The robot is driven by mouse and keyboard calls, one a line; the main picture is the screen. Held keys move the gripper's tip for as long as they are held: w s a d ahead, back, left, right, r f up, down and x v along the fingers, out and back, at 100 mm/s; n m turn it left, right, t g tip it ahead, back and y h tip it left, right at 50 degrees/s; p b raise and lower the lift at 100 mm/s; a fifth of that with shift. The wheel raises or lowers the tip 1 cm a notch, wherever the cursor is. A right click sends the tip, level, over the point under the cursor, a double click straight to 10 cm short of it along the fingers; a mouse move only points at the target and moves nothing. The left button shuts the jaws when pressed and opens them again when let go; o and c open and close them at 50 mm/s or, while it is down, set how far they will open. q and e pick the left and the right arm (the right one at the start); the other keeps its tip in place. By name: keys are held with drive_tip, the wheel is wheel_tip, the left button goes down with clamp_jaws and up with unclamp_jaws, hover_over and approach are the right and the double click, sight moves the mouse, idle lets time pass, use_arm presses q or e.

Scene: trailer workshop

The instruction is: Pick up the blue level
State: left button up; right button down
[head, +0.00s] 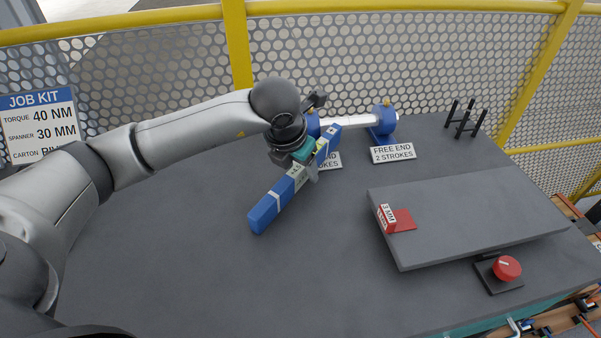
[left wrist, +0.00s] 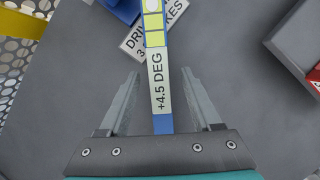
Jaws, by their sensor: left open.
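The blue level (head: 266,211) is a long bar with a white band and yellow-and-white markings, lying diagonally over the grey table. My left gripper (head: 311,174) is above its middle and hides part of it. In the left wrist view the level (left wrist: 158,82) runs between the two fingers of my open left gripper (left wrist: 160,74), with a visible gap on each side. Its label there reads "+4.5 DEG". My right gripper is not in view.
A blue-ended fixture with a pale bar (head: 384,122) stands behind the level, with a "FREE END" plate (head: 393,153). A raised grey panel (head: 480,215) with a red block (head: 402,220) and a red knob (head: 507,268) are right. The front table is clear.

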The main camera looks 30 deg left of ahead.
use_arm(q)
drive_tip(key=shift+c, duration=0.2)
clamp_jaws()
idle(0.3)
drive_tip(key=shift+r, duration=0.1)
